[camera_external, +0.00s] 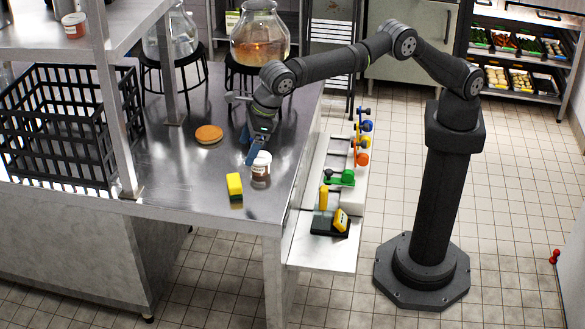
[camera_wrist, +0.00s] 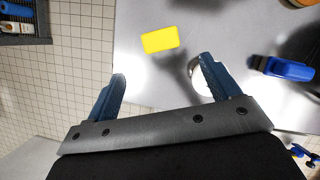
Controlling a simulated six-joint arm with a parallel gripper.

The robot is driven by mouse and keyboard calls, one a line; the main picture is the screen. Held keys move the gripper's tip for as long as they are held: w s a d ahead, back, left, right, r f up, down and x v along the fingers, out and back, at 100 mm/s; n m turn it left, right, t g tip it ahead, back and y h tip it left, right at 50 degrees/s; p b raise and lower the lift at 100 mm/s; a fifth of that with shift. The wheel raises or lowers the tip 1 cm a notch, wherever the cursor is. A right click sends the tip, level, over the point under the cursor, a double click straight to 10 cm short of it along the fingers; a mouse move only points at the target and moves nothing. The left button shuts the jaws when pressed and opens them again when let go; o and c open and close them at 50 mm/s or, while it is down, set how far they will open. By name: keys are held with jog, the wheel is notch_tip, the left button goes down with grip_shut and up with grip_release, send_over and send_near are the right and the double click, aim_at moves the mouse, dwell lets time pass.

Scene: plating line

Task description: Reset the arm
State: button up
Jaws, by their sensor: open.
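My gripper (camera_external: 254,158) is at the end of my arm, low over the steel counter (camera_external: 180,190), close to a small white-lidded jar with a brown label (camera_external: 262,172). In the wrist view its two blue fingers (camera_wrist: 162,72) are wide apart with nothing between them. A round white thing, probably that jar (camera_wrist: 201,82), is partly hidden behind the right finger; I cannot tell whether they touch. A yellow sponge (camera_external: 234,184) lies on the counter near the jar. It also shows beyond the fingertips in the wrist view (camera_wrist: 160,39).
A bun-like brown disc (camera_external: 208,133) lies on the counter. A black crate (camera_external: 72,128) and shelf posts stand at left. Glass vessels (camera_external: 260,38) on black stands are behind. A side ledge (camera_external: 320,252) holds coloured tools. A blue object (camera_wrist: 287,68) is at right in the wrist view.

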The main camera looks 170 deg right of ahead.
aim_at(233, 180)
jog(key=shift+f, duration=0.1)
jog(key=x, duration=1.1)
jog(key=shift+d+f, duration=0.25)
jog(key=shift+f, duration=0.1)
jog(key=shift+d+r, duration=0.1)
jog(key=shift+r, duration=1.25)
jog(key=shift+f, duration=0.1)
